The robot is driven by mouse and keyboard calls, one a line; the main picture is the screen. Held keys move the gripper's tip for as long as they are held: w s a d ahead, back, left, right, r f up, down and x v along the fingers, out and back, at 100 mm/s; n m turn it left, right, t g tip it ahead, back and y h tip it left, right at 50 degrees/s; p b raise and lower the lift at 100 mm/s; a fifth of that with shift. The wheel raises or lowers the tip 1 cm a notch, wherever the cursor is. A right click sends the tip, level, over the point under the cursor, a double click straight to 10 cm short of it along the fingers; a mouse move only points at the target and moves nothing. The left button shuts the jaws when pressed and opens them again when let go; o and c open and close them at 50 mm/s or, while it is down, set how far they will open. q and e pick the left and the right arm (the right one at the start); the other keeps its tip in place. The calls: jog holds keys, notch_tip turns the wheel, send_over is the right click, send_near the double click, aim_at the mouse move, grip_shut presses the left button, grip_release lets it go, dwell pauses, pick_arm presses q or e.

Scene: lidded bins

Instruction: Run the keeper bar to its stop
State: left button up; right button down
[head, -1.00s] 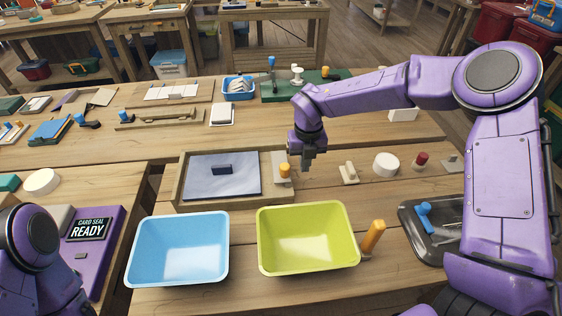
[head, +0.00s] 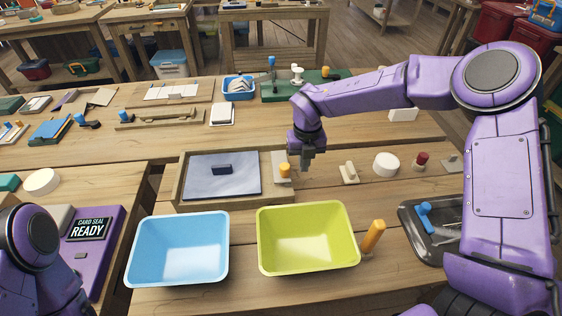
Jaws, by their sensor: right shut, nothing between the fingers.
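A shallow wooden box (head: 178,192) holds a grey lid panel (head: 210,184) with a dark block handle (head: 221,169). At the box's right side is a pale plate (head: 277,157) with an orange knob (head: 285,170), which looks like the keeper bar. It sits beside the lid's right edge; whether it overlaps the lid is hard to tell. My right gripper (head: 307,163) points down just right of and behind the orange knob, shut and empty. It seems apart from the knob, though contact is hard to judge. Only part of my left arm shows at lower left; its gripper is out of view.
A blue bin (head: 138,262) and a yellow-green bin (head: 268,258) stand open in front of the box. An orange upright handle (head: 373,236) stands beside the green bin. Small fixtures (head: 349,173) and a white round piece (head: 386,163) lie to the right. A dark metal tray (head: 408,222) is farther right.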

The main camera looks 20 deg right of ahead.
aim_at(282, 166)
jog(key=shift+w+a+b, duration=0.15)
jog(key=shift+w+a, duration=0.05)
jog(key=shift+a, duration=0.5)
jog(key=shift+w+a+b, duration=0.15)
jog(key=shift+a, duration=0.5)
jog(key=shift+a, duration=0.25)
jog(key=shift+w+a+b, duration=0.1)
jog(key=shift+w+a, duration=0.1)
jog(key=shift+a, duration=0.5)
jog(key=shift+w+a+b, duration=0.15)
jog(key=shift+w+a, duration=0.1)
jog(key=shift+a, duration=0.45)
jog(key=shift+w+a+b, duration=0.1)
jog(key=shift+w+a, duration=0.1)
jog(key=shift+a, duration=0.5)
jog(key=shift+s+d, duration=0.2)
jog(key=shift+d, duration=0.55)
notch_tip(282, 166, up, 7)
jog(key=p, duration=0.5)
jog(key=shift+r+p, duration=0.1)
jog(key=shift+p, duration=0.3)
